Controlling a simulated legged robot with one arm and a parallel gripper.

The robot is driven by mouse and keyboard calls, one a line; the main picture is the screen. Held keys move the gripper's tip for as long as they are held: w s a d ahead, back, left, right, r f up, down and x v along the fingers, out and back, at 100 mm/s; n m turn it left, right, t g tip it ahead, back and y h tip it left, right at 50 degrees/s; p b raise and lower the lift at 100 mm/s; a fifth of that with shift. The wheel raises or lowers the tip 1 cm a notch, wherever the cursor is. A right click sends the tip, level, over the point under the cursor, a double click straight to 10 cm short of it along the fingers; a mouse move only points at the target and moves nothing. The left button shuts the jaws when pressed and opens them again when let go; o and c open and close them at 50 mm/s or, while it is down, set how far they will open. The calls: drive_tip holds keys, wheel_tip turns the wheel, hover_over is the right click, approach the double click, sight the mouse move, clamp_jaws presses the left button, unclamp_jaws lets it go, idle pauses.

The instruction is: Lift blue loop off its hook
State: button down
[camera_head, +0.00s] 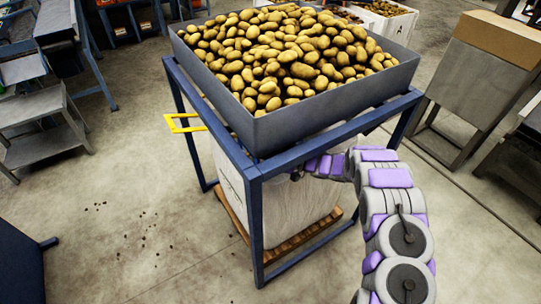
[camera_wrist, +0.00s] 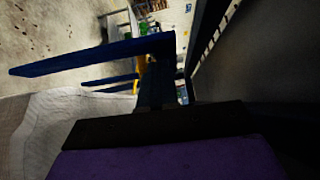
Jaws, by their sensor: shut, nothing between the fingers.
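I cannot make out a blue loop or its hook in either view. My gripper (camera_head: 295,176) is small and dark at the end of my grey and purple arm, at the near right side of the blue frame, under the potato hopper. It is shut and holds nothing. A white bulk bag (camera_head: 300,212) stands inside the frame, partly hidden by the front post; it also shows in the wrist view (camera_wrist: 52,125). In the wrist view, a dark and purple part of my own arm end fills the bottom.
The blue frame (camera_head: 256,225) carries a grey hopper (camera_head: 330,105) heaped with potatoes (camera_head: 275,50). The bag stands on a wooden pallet (camera_head: 300,238). A yellow handle (camera_head: 180,123) sticks out left. Benches stand left; a box on a grey stand (camera_head: 480,85) is right.

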drive_tip(key=s+a+p, duration=0.5)
drive_tip(key=a+p, duration=0.1)
drive_tip(key=a, duration=0.1)
drive_tip(key=shift+s, duration=0.3)
idle(0.8)
drive_tip(key=shift+r, duration=0.1)
